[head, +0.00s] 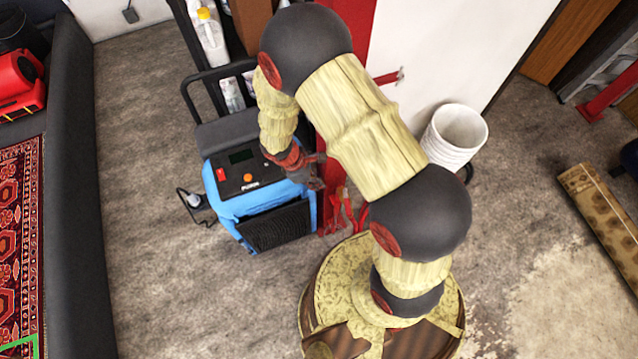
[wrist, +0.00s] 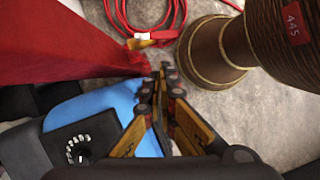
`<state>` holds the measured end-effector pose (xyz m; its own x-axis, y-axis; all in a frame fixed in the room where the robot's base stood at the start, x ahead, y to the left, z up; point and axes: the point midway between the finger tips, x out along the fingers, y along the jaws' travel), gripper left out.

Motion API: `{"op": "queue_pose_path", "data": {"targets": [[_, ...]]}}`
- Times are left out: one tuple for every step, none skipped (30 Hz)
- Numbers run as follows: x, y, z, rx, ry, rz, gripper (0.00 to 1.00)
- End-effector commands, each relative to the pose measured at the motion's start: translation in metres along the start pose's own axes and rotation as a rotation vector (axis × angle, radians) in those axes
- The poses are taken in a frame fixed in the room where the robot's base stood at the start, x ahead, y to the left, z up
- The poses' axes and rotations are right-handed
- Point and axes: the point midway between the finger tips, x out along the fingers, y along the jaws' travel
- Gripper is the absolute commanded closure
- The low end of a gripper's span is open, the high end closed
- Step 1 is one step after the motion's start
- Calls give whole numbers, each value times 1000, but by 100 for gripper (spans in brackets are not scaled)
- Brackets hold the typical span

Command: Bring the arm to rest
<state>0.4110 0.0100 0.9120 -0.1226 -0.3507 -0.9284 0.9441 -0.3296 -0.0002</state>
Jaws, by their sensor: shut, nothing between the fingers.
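My arm rises from the lower middle of the head view, bends at a dark round joint and folds over to the left, with its end hanging downward. My gripper (head: 314,178) is in front of the upper right side of a blue machine (head: 215,200) with a dark control panel. In the wrist view my gripper (wrist: 168,72) has its fingers together with nothing between them. The blue machine (wrist: 120,98) shows behind and left of the fingers there. Whether the fingers touch anything cannot be told.
A red panel (wrist: 70,40) stands close to the gripper. A red cable (wrist: 115,18) lies on the floor. A white bucket (head: 455,135) stands to the right, and a rolled rug (head: 600,210) lies at far right. The grey floor (head: 150,250) at left is clear.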

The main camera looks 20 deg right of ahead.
Motion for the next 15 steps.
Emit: {"op": "queue_pose_path", "data": {"targets": [[-4,0,1,0,0,0,100],[-4,0,1,0,0,0,100],[-5,0,1,0,0,0,100],[-5,0,1,0,0,0,100],[-5,0,1,0,0,0,100],[-5,0,1,0,0,0,100],[-5,0,1,0,0,0,100],[-5,0,0,0,0,0,100],[-5,0,0,0,0,0,100],[-5,0,0,2,0,0,100],[-5,0,0,7,0,0,100],[-4,0,1,19,-3,-1,100],[-4,-1,3,35,-9,-5,100],[-4,-4,5,59,-15,-13,100],[-3,-13,10,96,-31,-35,100]]}}
